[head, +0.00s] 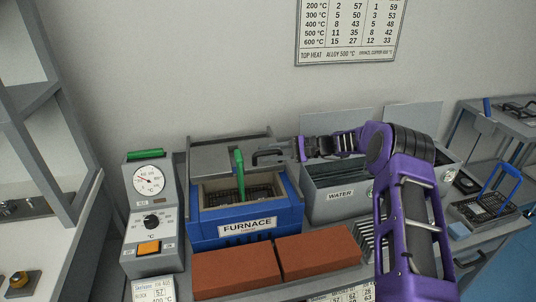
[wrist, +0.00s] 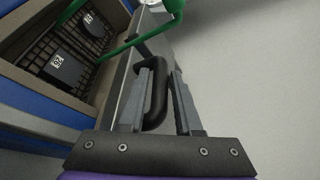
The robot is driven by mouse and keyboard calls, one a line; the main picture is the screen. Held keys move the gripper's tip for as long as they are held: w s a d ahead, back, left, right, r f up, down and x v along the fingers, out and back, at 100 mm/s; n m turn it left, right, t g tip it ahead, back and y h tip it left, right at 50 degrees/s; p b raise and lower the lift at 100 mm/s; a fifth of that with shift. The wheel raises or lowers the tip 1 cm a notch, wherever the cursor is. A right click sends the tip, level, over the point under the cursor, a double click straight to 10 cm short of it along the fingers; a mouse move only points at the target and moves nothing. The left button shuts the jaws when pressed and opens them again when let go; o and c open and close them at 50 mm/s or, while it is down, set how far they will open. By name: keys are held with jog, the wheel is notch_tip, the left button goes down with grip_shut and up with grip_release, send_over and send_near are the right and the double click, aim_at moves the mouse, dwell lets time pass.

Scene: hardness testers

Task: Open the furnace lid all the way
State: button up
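The blue furnace (head: 247,222) stands on the bench with its front chamber open from above. Its grey lid (head: 222,158) lies over the rear part, roughly level, leaving the front uncovered. The lid's black loop handle (head: 268,158) points right. My gripper (head: 298,149) reaches in from the right at that handle.
A control box with a dial (head: 150,215) stands left of the furnace. Two red bricks (head: 235,270) lie in front. A grey water tank (head: 325,205) stands to the right, close under my arm. The wall is behind; the green basket handle rises beside the lid's front edge.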

jog(key=shift+o, duration=1.1)
jog(key=shift+d, duration=0.1)
jog(key=w+v, duration=0.1)
jog(key=v, duration=1.6)
jog(key=shift+s+p, duration=0.35)
jog(key=shift+s, duration=0.15)
jog(key=shift+d+r, duration=0.1)
